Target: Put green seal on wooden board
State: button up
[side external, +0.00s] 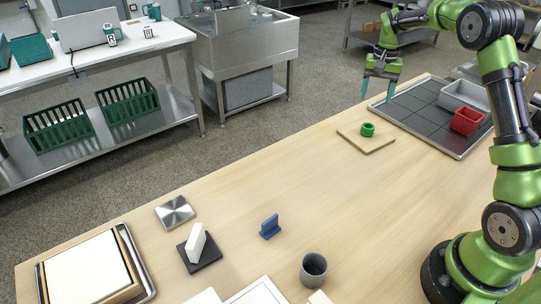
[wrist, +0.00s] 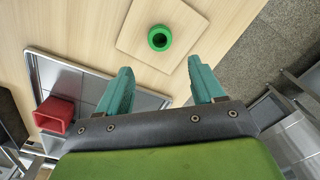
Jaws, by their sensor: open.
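The green seal (side external: 367,129) is a small bright green ring. It rests on the square wooden board (side external: 352,142) on the table. In the wrist view the seal (wrist: 160,38) sits on the board (wrist: 134,38), inside its edges, with its dark hole facing the camera. My gripper (side external: 378,88) has teal fingers and is open and empty. It is above the table's far edge, beside the dark tiled tray, apart from the seal and raised above it. In the wrist view the two fingertips (wrist: 163,76) are spread, with the seal beyond them.
The tray (side external: 408,115) holds a red bin (side external: 467,121) and a grey bin (side external: 464,95). Nearer stand a blue part (side external: 270,227), a grey cup (side external: 314,269), a white block on a dark base (side external: 205,257) and a metal plate (side external: 175,212). The table's middle is clear.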

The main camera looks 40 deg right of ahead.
jog(key=s+a+r+n+t, duration=0.2)
jog(key=s+a+r, duration=0.2)
jog(key=a+r, duration=0.3)
jog(key=s+a+r+n+t, duration=0.15)
jog(key=s+a+r, duration=0.35)
jog(key=a, duration=0.5)
jog(key=s+a+n+t+y, duration=0.2)
jog(key=s+a+n+t, duration=0.1)
jog(key=s+a, duration=0.7)
jog(key=s, duration=0.2)
jog(key=shift+s+f+t, duration=0.3)
jog(key=shift+f+t, duration=0.05)
